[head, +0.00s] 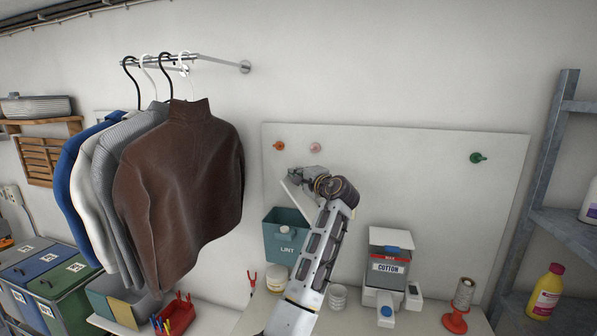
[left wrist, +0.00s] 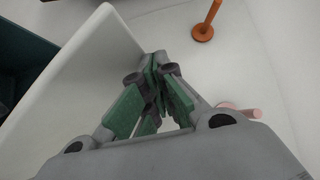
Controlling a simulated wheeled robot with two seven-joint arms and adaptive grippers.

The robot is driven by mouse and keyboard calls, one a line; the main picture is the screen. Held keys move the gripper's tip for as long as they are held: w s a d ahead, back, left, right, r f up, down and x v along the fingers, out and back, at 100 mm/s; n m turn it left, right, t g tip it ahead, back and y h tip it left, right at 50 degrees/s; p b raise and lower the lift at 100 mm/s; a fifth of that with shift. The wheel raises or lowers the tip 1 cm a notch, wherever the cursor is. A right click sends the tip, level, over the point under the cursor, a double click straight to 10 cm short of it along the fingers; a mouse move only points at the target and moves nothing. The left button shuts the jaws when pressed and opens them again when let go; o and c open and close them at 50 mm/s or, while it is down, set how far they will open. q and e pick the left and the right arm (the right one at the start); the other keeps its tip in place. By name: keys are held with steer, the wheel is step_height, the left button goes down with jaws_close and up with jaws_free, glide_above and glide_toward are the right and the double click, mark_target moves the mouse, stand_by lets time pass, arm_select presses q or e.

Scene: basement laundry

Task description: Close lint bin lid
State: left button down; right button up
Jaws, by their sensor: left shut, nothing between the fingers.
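The lint bin (head: 286,238) is a teal box labelled LINT, mounted on the pale wall board. Its white lid (head: 297,203) stands raised, tilted up above the bin, so the bin is open. In the left wrist view the lid (left wrist: 75,75) is a broad white panel on the left, and a dark teal part of the bin (left wrist: 22,55) shows beyond it. My left gripper (head: 295,174) is at the lid's upper end, against the wall board. Its green-padded fingers (left wrist: 158,85) are shut and empty beside the lid's edge; whether they touch it I cannot tell. My right gripper is out of view.
Orange (head: 278,146), pink (head: 315,147) and green (head: 478,158) pegs stick out of the board. A brown sweater (head: 180,185) hangs left of the bin. A cotton box (head: 389,260) and small items stand on the shelf below. Metal shelving (head: 550,190) is at right.

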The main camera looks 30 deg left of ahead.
arm_select(q)
steer(key=s+a+f+n+g+h, duration=0.1)
steer(key=s+a+f+n+h, duration=0.1)
steer(key=a+f, duration=0.8)
steer(key=shift+s+f+n+h, duration=0.2)
steer(key=shift+f+n+h, duration=0.2)
steer(key=shift+f, duration=0.85)
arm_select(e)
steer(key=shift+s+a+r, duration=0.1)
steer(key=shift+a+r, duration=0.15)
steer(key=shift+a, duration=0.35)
arm_select(q)
steer(key=shift+r+p, duration=0.1)
steer(key=shift+p, duration=0.25)
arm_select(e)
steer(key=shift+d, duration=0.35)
arm_select(q)
steer(key=shift+r, duration=0.1)
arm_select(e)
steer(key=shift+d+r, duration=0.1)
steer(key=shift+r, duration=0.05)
